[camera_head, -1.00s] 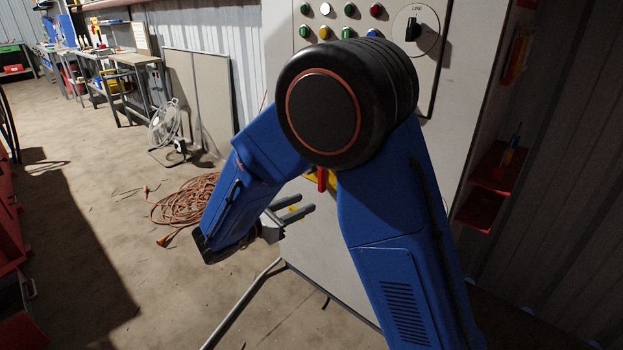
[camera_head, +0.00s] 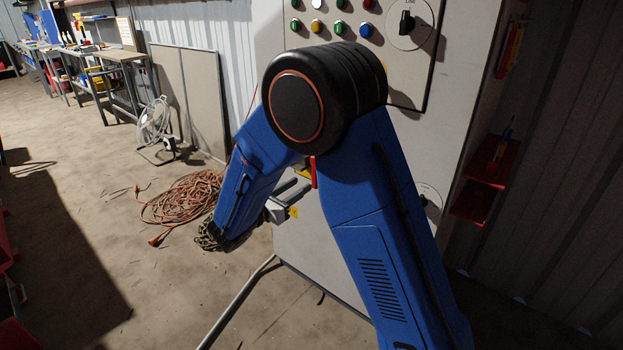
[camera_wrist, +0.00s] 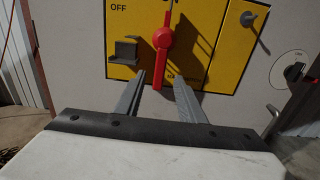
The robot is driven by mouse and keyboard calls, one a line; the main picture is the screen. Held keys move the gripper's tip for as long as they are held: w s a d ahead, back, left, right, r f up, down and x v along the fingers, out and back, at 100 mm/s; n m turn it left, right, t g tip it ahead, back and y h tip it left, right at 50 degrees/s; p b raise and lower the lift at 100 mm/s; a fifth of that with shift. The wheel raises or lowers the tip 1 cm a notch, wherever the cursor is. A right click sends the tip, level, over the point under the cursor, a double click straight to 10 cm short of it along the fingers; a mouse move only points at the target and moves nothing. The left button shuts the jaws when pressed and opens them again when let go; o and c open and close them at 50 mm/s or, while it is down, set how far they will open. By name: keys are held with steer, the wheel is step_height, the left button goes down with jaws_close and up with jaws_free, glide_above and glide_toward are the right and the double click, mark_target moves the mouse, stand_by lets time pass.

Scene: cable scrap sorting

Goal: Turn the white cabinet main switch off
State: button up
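The white cabinet (camera_head: 300,255) stands in front of me, partly behind my arm. Its main switch is a red handle (camera_wrist: 163,40) on a yellow plate (camera_wrist: 205,20) marked OFF at the upper left. The handle stands nearly upright, its narrow lower end pointing down. In the head view the red handle (camera_head: 313,171) shows only partly beside my arm. My gripper (camera_wrist: 159,80) is open and empty, its two grey fingers pointing at the plate. In the wrist view the handle's lower end appears between the fingertips; I see no clear contact. My gripper (camera_head: 291,190) also shows in the head view.
A grey bracket (camera_wrist: 124,50) and a small grey lever (camera_wrist: 252,18) flank the handle. A black rotary knob (camera_head: 406,22) and coloured buttons (camera_head: 340,28) sit higher on the cabinet. An orange cable coil (camera_head: 185,198) lies on the floor at left.

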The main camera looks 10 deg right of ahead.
steer(key=x, duration=0.7)
steer(key=shift+w+d, duration=0.1)
jaws_close()
